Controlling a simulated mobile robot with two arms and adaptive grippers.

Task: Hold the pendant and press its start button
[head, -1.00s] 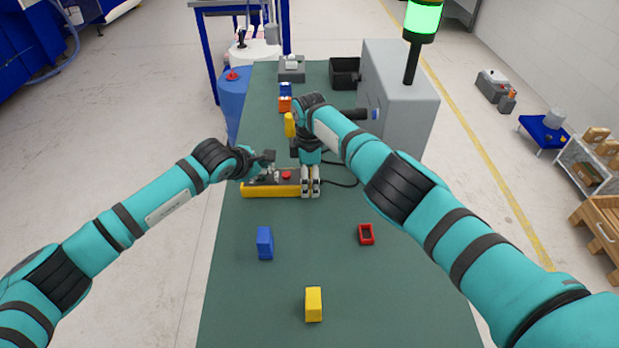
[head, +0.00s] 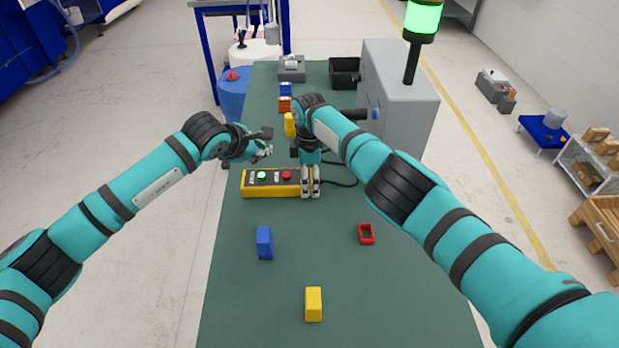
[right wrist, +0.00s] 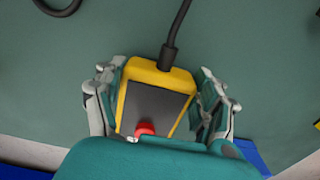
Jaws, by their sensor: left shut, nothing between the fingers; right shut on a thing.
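The yellow pendant (head: 270,190) lies on the green table with its long side across the head view. Its green button (head: 262,175) looks bright and sits left of its red button (head: 286,175). My right gripper (head: 310,188) is shut on the pendant's right end, where the cable leaves. In the right wrist view the fingers lie on both sides of the pendant (right wrist: 159,76), and the red button (right wrist: 145,130) shows partly at the bottom. My left gripper (head: 267,152) is shut and empty, above and behind the pendant's left part, apart from it.
Blue (head: 265,242), yellow (head: 313,304) and red (head: 366,234) blocks stand on the front of the table (head: 240,300). More blocks stand behind the pendant. A grey machine (head: 400,100) with a green lamp (head: 420,20) stands at the back right. A black cable (head: 342,184) runs right.

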